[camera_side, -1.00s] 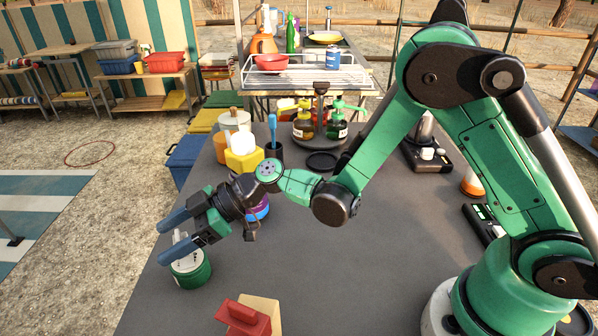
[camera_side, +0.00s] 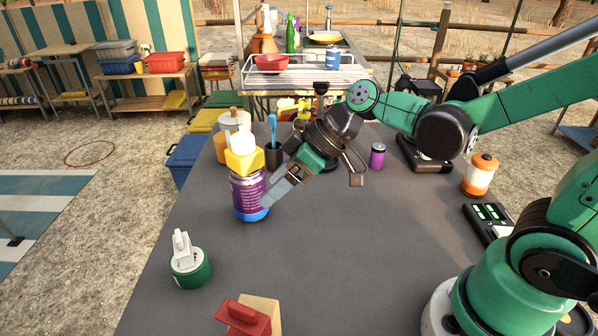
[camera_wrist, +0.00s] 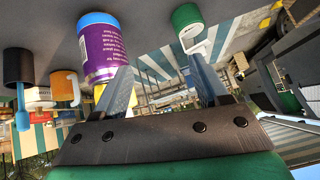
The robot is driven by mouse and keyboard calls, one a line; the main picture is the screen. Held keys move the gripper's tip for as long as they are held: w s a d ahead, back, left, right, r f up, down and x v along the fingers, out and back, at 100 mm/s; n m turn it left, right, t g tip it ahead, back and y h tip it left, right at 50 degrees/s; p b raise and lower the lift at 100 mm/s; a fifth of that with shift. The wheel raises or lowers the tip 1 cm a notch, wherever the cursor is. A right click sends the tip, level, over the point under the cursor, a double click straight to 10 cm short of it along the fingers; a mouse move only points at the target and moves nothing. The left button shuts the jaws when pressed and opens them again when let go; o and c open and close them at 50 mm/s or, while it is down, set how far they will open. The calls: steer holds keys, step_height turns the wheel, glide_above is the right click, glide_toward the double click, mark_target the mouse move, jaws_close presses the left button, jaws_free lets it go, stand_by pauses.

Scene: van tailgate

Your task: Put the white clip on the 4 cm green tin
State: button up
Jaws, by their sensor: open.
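The green tin (camera_side: 192,274) stands at the near left of the dark table, with a pale top. The white clip (camera_side: 182,250) sits upright on top of it. In the wrist view, the tin (camera_wrist: 187,15) and clip (camera_wrist: 196,42) show upside down beyond the right finger's tip. My gripper (camera_side: 274,194) is open and empty, well up and right of the tin in the side view. Its fingertips are by the right side of a purple jar. In the wrist view, nothing is between the two fingers (camera_wrist: 160,75).
The purple jar (camera_side: 250,197) carries a yellow piece (camera_side: 243,158). A red block (camera_side: 243,318) lies at the near edge. A dark cup (camera_side: 273,158), a small purple can (camera_side: 377,156) and an orange-white canister (camera_side: 480,175) stand farther back. The table's middle is clear.

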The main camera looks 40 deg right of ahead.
steer(key=s+d+r+m+t+h, duration=0.1)
steer(key=s+d+m+h, duration=0.3)
steer(key=d+m+h, duration=0.2)
steer(key=shift+s+d+r+m, duration=0.3)
steer(key=shift+s+d+r, duration=0.1)
steer(key=shift+d, duration=0.25)
stand_by(0.5)
